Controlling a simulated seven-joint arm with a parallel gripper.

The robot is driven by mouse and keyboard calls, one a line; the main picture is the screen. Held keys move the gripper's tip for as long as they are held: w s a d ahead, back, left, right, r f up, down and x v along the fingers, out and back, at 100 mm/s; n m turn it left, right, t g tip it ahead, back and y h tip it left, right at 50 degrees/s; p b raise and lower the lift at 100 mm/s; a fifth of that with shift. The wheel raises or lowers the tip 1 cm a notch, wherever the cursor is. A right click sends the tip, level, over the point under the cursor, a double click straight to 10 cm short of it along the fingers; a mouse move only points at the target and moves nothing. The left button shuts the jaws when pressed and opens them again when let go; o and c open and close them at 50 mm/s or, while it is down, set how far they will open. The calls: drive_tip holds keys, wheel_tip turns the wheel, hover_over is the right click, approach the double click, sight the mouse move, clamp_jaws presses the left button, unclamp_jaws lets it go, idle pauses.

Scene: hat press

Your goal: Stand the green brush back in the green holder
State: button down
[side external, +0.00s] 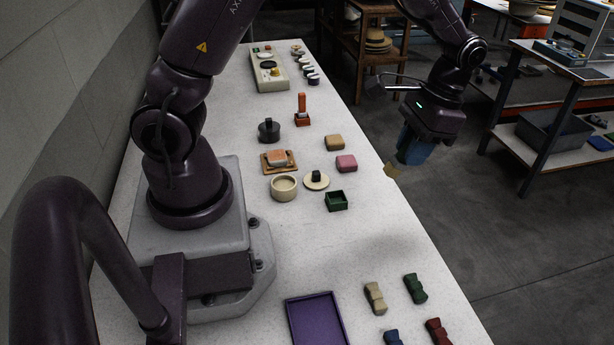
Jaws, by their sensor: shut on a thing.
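My gripper (404,160) hangs at the right edge of the white table, above its surface. It is shut on what appears to be the green brush (391,171). Only a tan end, likely the bristles, shows below the fingers, pointing down and tilted left. The handle is hidden by the gripper, so its green colour cannot be seen. The green holder (336,201) is a small dark green open box standing on the table, down and left of my gripper. It looks empty, and the held brush is well apart from it.
A round tan disc with a black knob (316,180), a cream bowl (284,187) and a pink block (346,163) stand near the holder. An orange brush (302,104) stands in its holder farther back. A purple tray (317,322) and several bow-shaped blocks lie in front.

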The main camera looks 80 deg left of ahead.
drive_tip(key=shift+s+a+t, duration=0.1)
drive_tip(key=shift+s+t, duration=0.3)
drive_tip(key=s+a+f+n+t, duration=0.2)
drive_tip(key=s+a+f+n, duration=0.2)
drive_tip(key=s+a+n, duration=0.15)
drive_tip(key=n+y, duration=0.3)
drive_tip(key=n, duration=1)
hover_over(334, 193)
drive_tip(key=d, duration=0.1)
wheel_tip(334, 193, down, 3)
drive_tip(key=shift+d+f, duration=0.2)
drive_tip(key=shift+f, duration=3.7)
drive_tip(key=shift+f, duration=0.15)
drive_tip(key=c, duration=1)
unclamp_jaws()
